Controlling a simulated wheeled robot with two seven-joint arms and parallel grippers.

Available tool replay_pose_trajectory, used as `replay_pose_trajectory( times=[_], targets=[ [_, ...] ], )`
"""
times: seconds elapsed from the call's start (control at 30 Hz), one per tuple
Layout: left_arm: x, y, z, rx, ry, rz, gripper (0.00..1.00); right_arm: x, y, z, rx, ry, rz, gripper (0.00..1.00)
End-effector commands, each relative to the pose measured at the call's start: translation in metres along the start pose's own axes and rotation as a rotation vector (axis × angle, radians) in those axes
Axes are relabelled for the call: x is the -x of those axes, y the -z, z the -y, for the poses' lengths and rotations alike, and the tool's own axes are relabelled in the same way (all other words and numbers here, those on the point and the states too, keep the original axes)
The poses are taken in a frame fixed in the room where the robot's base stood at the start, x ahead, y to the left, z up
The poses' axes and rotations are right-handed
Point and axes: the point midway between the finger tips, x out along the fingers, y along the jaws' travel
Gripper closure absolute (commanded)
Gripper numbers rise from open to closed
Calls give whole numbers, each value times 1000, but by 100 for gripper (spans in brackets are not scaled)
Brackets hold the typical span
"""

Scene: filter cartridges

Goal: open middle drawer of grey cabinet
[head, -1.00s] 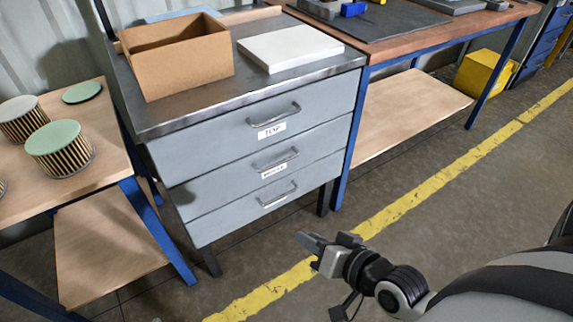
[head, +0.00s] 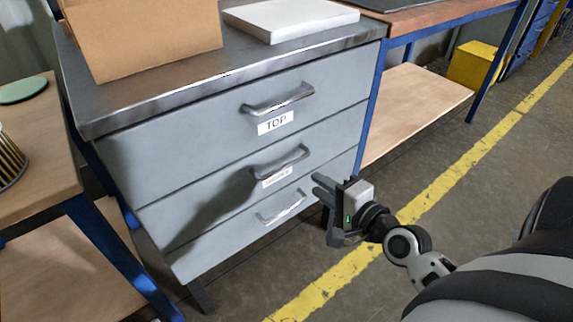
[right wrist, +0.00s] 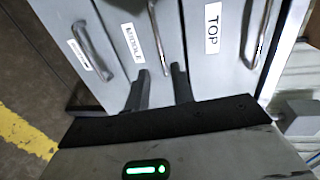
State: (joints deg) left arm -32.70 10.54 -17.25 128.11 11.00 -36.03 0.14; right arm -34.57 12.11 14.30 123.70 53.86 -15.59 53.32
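The grey cabinet (head: 135,165) has three closed drawers with metal bar handles. The middle drawer (head: 180,200) has a handle (head: 280,161) above a small label; in the right wrist view the label (right wrist: 132,42) reads MIDDLE and its handle (right wrist: 158,35) lies just beyond my fingertips. My right gripper (head: 318,187) is in front of the cabinet, to the right of the middle handle and apart from it. In the right wrist view my right gripper (right wrist: 160,80) has its two fingers apart with nothing between them. My left gripper is not in view.
A cardboard box (head: 150,40) and a white slab (head: 290,18) stand on the cabinet top. A wooden table (head: 40,140) is at the left, and a blue-framed workbench (head: 372,110) adjoins at the right. The floor in front is clear, with a yellow line (head: 410,208).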

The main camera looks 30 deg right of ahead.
Motion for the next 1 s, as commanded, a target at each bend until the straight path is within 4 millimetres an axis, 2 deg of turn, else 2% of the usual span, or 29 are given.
replay_pose_trajectory(
  times=[0.03, 0.3, 0.5, 0.7, 0.97, 1.0],
  targets=[
    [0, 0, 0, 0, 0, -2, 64, -12, 0, 1, -5, 5, -1, 76],
    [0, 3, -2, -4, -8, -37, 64, -71, -1, -1, -2, 3, 2, 76],
    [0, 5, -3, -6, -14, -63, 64, -102, -1, -2, 0, 1, 1, 76],
    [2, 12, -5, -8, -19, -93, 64, -115, -1, -1, 1, -1, 1, 76],
    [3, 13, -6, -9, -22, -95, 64, -116, -1, -1, 1, -1, 2, 76],
    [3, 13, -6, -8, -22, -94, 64, -116, -1, -1, 1, -1, 2, 81]
  ],
)
